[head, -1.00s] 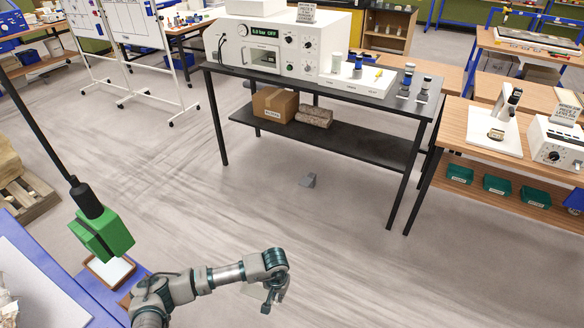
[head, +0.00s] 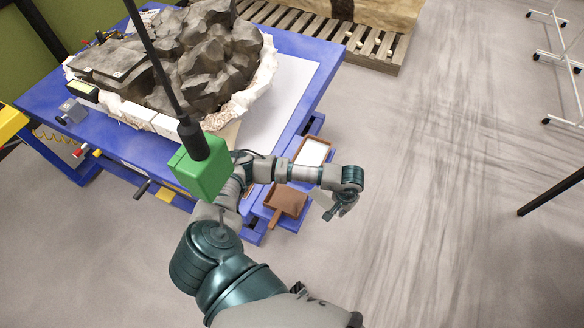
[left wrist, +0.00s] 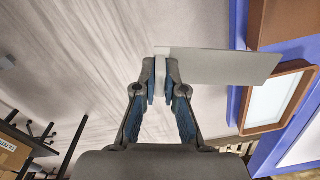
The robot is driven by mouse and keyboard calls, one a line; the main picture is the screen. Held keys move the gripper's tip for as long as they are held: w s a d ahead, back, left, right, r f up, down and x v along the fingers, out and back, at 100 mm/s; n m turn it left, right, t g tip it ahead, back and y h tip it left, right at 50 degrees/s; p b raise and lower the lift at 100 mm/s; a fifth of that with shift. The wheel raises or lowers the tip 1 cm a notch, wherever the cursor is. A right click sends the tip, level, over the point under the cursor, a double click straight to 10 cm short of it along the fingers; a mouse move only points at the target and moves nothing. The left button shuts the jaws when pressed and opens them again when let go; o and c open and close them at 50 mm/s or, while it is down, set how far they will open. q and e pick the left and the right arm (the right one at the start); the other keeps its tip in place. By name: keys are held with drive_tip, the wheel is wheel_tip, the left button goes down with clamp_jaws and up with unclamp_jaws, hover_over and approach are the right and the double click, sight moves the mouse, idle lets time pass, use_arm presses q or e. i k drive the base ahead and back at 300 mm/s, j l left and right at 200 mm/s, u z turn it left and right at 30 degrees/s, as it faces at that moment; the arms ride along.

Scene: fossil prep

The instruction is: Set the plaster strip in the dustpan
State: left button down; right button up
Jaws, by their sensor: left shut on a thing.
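My left gripper (head: 341,208) hangs over open floor just right of the blue table's low shelf. In the left wrist view, its fingers (left wrist: 162,82) are shut on a pale, flat plaster strip (left wrist: 220,66), which sticks out to the right from the fingertips. A brown part (left wrist: 284,20) at the wrist view's upper right looks like the dustpan. My right gripper is out of view.
A brown-framed tray with a white inside (head: 313,152) sits behind the dustpan. The blue table (head: 325,52) carries a large dark fossil block (head: 205,45) in a white jacket. A green box (head: 202,168) hangs on a black rod before it.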

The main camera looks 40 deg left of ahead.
sight(291, 195)
drive_tip(key=i+l+u, duration=0.1)
drive_tip(key=i+u, duration=0.15)
drive_tip(key=u, duration=0.15)
drive_tip(key=i+l+u, duration=0.15)
drive_tip(key=u, duration=0.25)
drive_tip(key=i+l+u, duration=0.25)
drive_tip(key=u, duration=0.2)
drive_tip(key=i+l+u, duration=0.25)
drive_tip(key=u, duration=0.15)
drive_tip(key=i+l+u, duration=0.1)
drive_tip(key=l+u, duration=0.3)
